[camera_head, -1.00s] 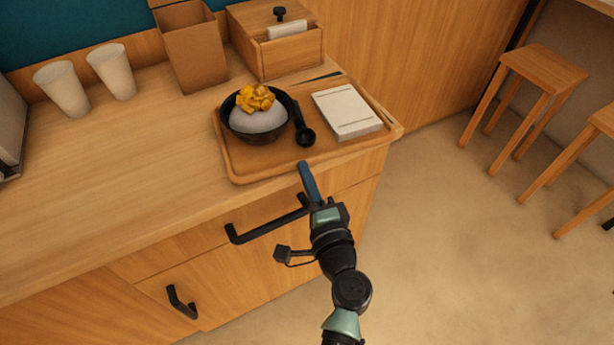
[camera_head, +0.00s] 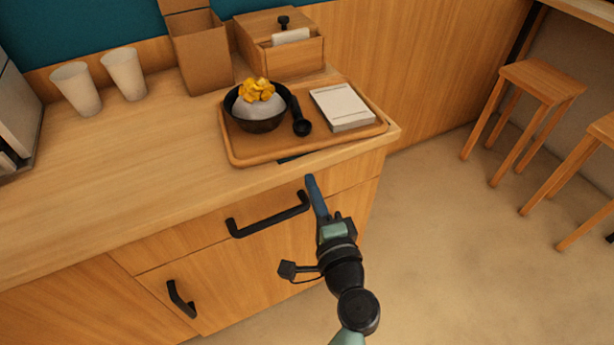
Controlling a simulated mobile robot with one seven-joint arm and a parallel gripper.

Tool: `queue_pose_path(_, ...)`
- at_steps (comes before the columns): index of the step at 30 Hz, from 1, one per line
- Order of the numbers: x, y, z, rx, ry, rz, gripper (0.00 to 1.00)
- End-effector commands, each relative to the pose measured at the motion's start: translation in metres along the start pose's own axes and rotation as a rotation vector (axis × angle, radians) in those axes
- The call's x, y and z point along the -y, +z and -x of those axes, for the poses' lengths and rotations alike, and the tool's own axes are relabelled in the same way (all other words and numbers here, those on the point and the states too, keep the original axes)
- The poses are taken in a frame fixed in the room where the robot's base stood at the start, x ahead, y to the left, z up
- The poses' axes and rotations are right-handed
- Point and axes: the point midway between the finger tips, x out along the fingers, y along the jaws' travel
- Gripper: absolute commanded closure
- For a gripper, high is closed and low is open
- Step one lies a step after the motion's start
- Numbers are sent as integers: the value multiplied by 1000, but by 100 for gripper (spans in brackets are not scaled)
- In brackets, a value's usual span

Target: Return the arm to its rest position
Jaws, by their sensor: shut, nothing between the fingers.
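My gripper (camera_head: 313,184) is at the front of the counter, in front of the upper drawer, with its blue fingers together and nothing held. My arm reaches up from the bottom edge of the picture, over the floor. A wooden tray (camera_head: 250,157) sits on the counter just beyond the gripper, apart from it. On the tray stands a black bowl (camera_head: 257,125) with a pale mound and yellow cubes (camera_head: 258,90) on top. A black spoon (camera_head: 301,122) lies beside the bowl, and a white pad (camera_head: 342,106) lies at the right of the tray.
The counter (camera_head: 120,170) has an upper drawer handle (camera_head: 268,221) close to my gripper and a lower handle (camera_head: 181,299). Two white cups (camera_head: 77,89), a brown box (camera_head: 203,58) and a lidded wooden box (camera_head: 285,52) stand behind. Floor (camera_head: 470,260) is clear before the stools (camera_head: 543,80).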

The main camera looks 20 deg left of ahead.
Motion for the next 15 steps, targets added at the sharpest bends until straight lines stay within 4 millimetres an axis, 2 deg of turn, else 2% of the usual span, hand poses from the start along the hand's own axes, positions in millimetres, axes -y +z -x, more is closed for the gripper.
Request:
queue_pose_path(1,-1,0,14,-3,1,-1,100)
queue_pose_path(6,-1,0,47,-1,1,1,100)
queue_pose_path(10,0,0,62,1,0,-1,100)
queue_pose_path(15,0,0,70,2,-1,1,100)
